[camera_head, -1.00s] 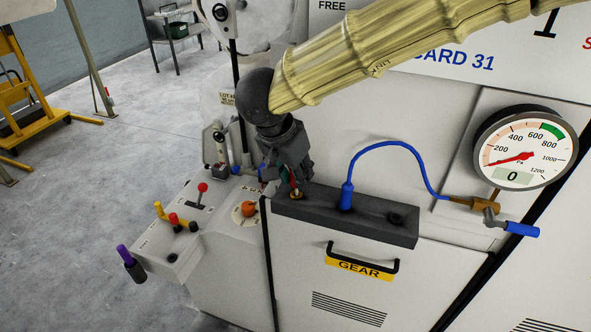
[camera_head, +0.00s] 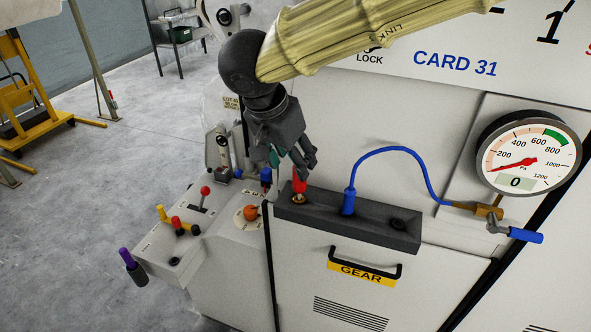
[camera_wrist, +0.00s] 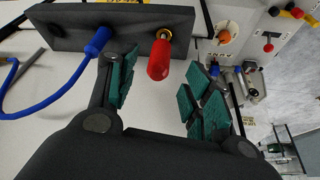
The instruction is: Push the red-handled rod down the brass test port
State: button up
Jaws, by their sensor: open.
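The rod's red handle (camera_head: 299,181) stands upright in the brass test port (camera_head: 298,199) at the left end of the dark grey block. Little or no shaft shows between handle and port. In the wrist view the red handle (camera_wrist: 159,62) points toward my gripper, with the brass ring of the port (camera_wrist: 165,33) behind it. My gripper (camera_head: 291,161) is open and empty, above and to the left of the handle. In the wrist view the handle lies in line with the gap between the green finger pads of my gripper (camera_wrist: 163,92), beyond the tips and apparently untouched.
A blue hose (camera_head: 349,200) plugs into the dark block (camera_head: 380,226) right of the rod and runs to a brass valve beneath the gauge (camera_head: 528,157). The gauge reads 0. A control panel (camera_head: 170,245) with levers and an orange knob (camera_head: 250,212) lies left.

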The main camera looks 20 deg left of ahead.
jog(key=shift+v, duration=2.45)
jog(key=shift+a, duration=0.1)
